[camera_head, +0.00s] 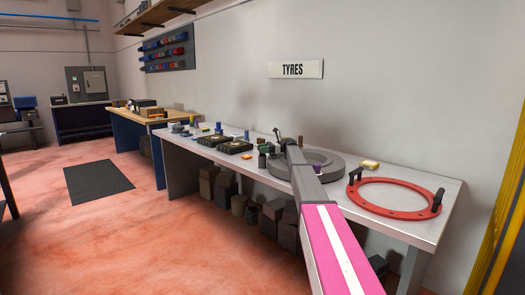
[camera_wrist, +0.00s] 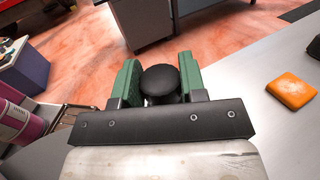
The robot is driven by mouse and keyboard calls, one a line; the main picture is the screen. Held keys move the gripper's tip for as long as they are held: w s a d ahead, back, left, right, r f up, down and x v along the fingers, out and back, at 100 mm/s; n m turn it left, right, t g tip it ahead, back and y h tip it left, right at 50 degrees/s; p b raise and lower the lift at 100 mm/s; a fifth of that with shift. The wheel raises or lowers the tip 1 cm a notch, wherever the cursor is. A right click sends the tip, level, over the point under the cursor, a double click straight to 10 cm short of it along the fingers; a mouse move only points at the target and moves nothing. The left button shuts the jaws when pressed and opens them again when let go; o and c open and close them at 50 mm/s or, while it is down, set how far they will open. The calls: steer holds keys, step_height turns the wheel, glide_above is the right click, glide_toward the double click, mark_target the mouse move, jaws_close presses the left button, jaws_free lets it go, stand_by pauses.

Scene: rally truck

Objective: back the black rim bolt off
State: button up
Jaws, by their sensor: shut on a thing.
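A black round-headed piece, which looks like the black rim bolt (camera_wrist: 160,82), sits between the green fingers of my gripper (camera_wrist: 159,68) in the wrist view. The fingers are shut on its sides. Its lower part is hidden, so I cannot tell how far it is threaded in. In the head view my arm reaches over the bench to the grey round wheel or rim (camera_head: 327,161). The arm covers part of that rim, and the bolt cannot be made out there.
On the bench (camera_head: 402,226), a red ring (camera_head: 388,211) with two black handles lies right of the rim. Dark trays (camera_head: 234,146) and small parts stand to the left. An orange block (camera_wrist: 290,90) lies right of my gripper in the wrist view.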

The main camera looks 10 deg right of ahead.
steer(key=o, duration=0.9)
steer(key=shift+a+f, duration=0.1)
steer(key=shift+f, duration=0.05)
steer(key=shift+r, duration=0.35)
step_height(320, 180, up, 4)
steer(key=shift+s+f, duration=0.1)
steer(key=s+a+r, duration=0.2)
steer(key=a, duration=0.1)
steer(key=s+a+r, duration=0.2)
steer(key=a, duration=0.1)
steer(key=s+a+r, duration=0.2)
steer(key=a, duration=0.2)
steer(key=shift+r, duration=0.3)
